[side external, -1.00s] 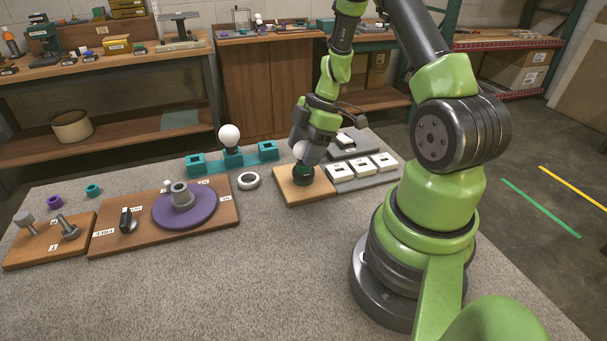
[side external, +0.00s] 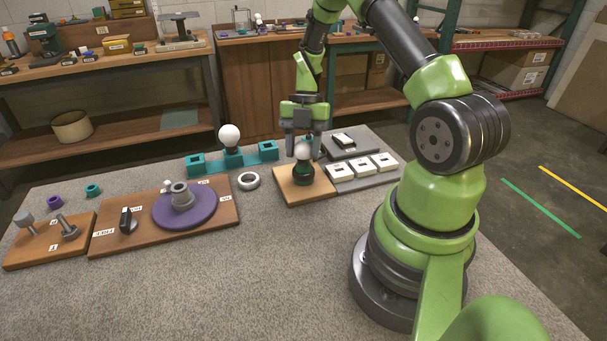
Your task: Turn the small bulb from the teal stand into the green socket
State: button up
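A small white bulb (side external: 303,152) stands upright in the dark green socket (side external: 303,174), which sits on a wooden board (side external: 290,194). My gripper (side external: 303,151) is directly above the socket, pointing down. Its two fingers are apart, one on each side of the bulb, with visible gaps. Whether a fingertip touches the bulb is too small to tell. The teal stand (side external: 264,151) is to the left, behind the board. A larger white bulb (side external: 230,135) stands on its middle; the stand's two end holders look empty.
A grey tray with white switch-like blocks (side external: 362,168) is on the right. A board with a purple disc (side external: 200,214) and one with metal knobs (side external: 35,250) are at left. The front of the table is clear.

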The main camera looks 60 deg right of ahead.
jog(key=shift+c, duration=1.2)
jog(key=m+t, duration=0.1)
jog(key=m, duration=0.1)
jog(key=m+t, duration=0.1)
jog(key=m, duration=0.2)
jog(key=shift+m, duration=0.3)
jog(key=shift+d+m+t, duration=0.1)
jog(key=shift+m+t, duration=0.2)
jog(key=shift+m, duration=0.4)
jog(key=m+t, duration=0.1)
jog(key=m, duration=0.2)
jog(key=shift+m+h, duration=0.4)
jog(key=m+t, duration=0.1)
jog(key=m, duration=0.2)
jog(key=shift+h, duration=0.4)
jog(key=shift+m, duration=0.8)
jog(key=m+t+h, duration=0.1)
jog(key=m+h, duration=0.1)
jog(key=m, duration=0.3)
jog(key=shift+f, duration=0.1)
